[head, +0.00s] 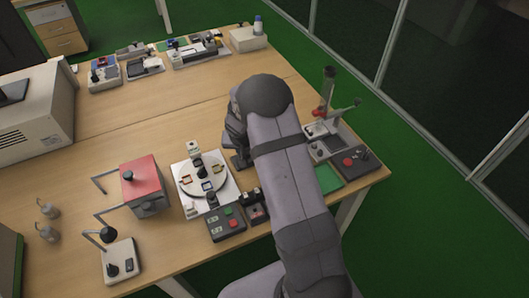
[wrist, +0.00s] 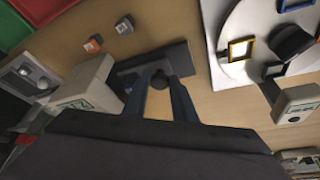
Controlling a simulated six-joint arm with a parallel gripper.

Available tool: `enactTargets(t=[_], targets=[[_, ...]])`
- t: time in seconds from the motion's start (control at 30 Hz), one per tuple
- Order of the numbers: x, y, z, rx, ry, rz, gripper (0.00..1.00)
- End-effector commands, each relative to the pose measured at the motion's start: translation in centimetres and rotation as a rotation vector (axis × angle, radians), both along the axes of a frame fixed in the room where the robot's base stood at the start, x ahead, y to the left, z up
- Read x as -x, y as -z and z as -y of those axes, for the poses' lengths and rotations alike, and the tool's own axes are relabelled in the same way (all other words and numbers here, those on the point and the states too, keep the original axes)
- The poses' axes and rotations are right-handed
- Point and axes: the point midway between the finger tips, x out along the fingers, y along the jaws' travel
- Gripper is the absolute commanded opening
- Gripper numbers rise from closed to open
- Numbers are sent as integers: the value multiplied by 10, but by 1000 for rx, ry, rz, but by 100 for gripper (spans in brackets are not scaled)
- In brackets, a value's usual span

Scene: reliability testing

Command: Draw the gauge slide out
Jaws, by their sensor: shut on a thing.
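The knob sits on what looks like the gauge slide (wrist: 178,58), a dark flat bar on the wooden table beside a pale grey block (wrist: 84,88). In the head view my gripper (head: 237,150) points down at a dark part to the right of the white turntable. My arm hides most of the slide there, so I cannot tell how far it is drawn out.
The white turntable fixture (head: 187,202) with small coloured frames stands close by on the left. A button box (head: 226,223) lies in front. A stand with a red part (head: 319,113) and a green pad (head: 327,178) are to the right. Table (head: 150,118) behind is partly clear.

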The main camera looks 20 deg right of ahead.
Motion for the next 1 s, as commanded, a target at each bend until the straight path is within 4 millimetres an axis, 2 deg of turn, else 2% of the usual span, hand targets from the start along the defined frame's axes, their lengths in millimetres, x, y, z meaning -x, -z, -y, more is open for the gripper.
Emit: enactTargets(t=[0.5, 1.0], targets=[[-1, 1, -40, -1, -1, 3, 14], [-1, 0, -46, -3, -2, 3, 14]])
